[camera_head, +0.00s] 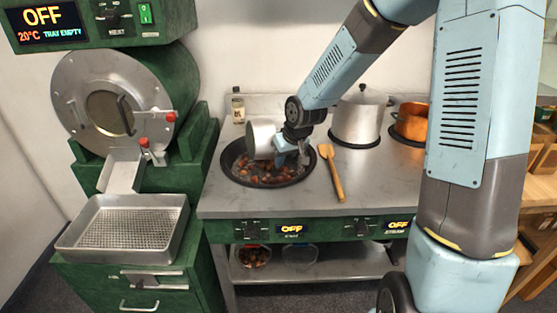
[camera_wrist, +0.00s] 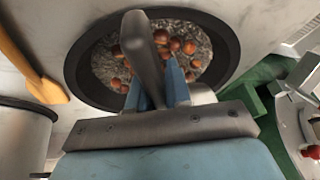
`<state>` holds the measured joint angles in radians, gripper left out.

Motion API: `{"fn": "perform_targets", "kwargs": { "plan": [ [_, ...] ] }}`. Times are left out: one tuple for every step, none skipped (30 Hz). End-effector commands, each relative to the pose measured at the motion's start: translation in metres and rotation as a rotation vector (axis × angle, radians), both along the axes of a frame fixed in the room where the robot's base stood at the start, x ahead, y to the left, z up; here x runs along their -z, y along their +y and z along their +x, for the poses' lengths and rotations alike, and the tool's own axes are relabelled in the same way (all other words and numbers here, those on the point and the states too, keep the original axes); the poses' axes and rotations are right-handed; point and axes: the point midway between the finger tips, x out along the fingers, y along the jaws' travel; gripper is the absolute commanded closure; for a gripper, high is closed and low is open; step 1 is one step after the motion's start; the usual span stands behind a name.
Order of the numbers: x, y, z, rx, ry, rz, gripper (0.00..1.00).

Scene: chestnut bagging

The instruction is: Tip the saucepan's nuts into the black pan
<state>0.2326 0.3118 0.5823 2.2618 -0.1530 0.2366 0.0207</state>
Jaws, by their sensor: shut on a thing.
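The saucepan (camera_head: 263,137) is silver and tilted on its side over the black pan's back part, its mouth facing left. My gripper (camera_head: 299,152) is shut on the saucepan handle (camera_wrist: 143,50), which shows between the fingers in the wrist view. The black pan (camera_head: 234,177) sits on the left hob of the counter. Brown nuts (camera_head: 265,179) lie in it, and several also show in the wrist view (camera_wrist: 176,45). The inside of the saucepan is hidden, so I cannot tell whether nuts are left in it.
A wooden spatula (camera_head: 332,173) lies right of the pan. A lidded steel pot (camera_head: 358,118) and an orange pot (camera_head: 411,122) stand further right. A small jar (camera_head: 238,108) stands behind. The green roaster with its mesh tray (camera_head: 130,228) is at left. Bowls (camera_head: 254,256) sit on the lower shelf.

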Motion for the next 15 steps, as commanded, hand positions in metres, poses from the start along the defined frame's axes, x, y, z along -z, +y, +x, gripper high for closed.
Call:
{"fn": "perform_targets", "kwargs": {
  "plan": [
    [-0.0002,-0.0012,0.0008,0.004,0.002,0.01,1.0],
    [-0.0001,-0.0021,0.001,0.005,0.003,0.015,1.0],
    [-0.0003,-0.002,0.001,0.002,0.004,0.022,1.0],
    [-0.0005,-0.0025,0.0013,0.004,0.006,0.028,1.0],
    [-0.0006,-0.0029,0.0014,0.006,0.007,0.033,1.0],
    [0.0,-0.003,0.0014,0.003,0.009,0.04,1.0],
    [0.0003,-0.0036,0.0015,0.004,0.011,0.045,1.0],
    [0.0007,-0.0038,0.0015,0.004,0.014,0.05,1.0],
    [0.001,-0.0041,0.0016,0.004,0.016,0.058,1.0],
    [0.0013,-0.0045,0.0017,0.003,0.018,0.063,1.0],
    [0.0015,-0.0047,0.0017,0.003,0.02,0.068,1.0],
    [0.0014,-0.0051,0.0018,0.004,0.022,0.076,1.0],
    [0.0015,-0.0054,0.002,0.004,0.024,0.081,1.0],
    [0.0013,-0.0058,0.0021,0.004,0.024,0.087,1.0],
    [0.0012,-0.006,0.0022,0.004,0.026,0.094,1.0]
  ]
}}
